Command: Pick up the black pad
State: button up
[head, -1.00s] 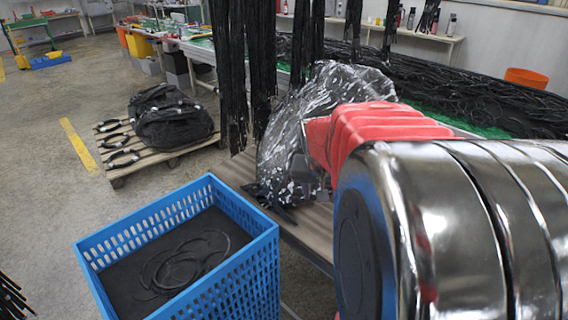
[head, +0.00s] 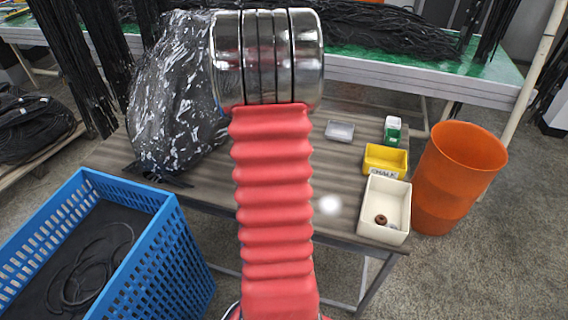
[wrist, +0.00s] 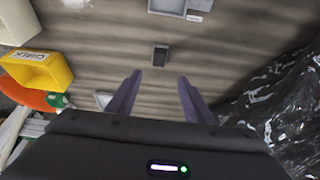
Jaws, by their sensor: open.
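A small dark rectangular piece, which looks like the black pad (wrist: 160,54), lies on the brown striped table (wrist: 105,45) in the wrist view. My gripper (wrist: 159,78) is open and empty, with its two purple-grey fingers pointing toward the table. The pad shows between and just beyond the fingertips, apart from both. In the head view my red-sleeved arm covers the middle of the table, and neither the pad nor my fingers show there.
A yellow chalk box (head: 385,160), a cream bin (head: 384,210), a green-and-white box (head: 392,130) and a grey dish (head: 340,131) stand on the right. A black plastic bag (head: 175,95) stands left. An orange bucket (head: 458,175) and blue crate (head: 185,230) flank the table.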

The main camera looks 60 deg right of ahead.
jog(key=shift+f, duration=0.1)
jog(key=shift+x, duration=4.2)
jog(key=shift+x, duration=2.6)
jog(key=c, duration=1.1)
jog(key=shift+c, duration=0.2)
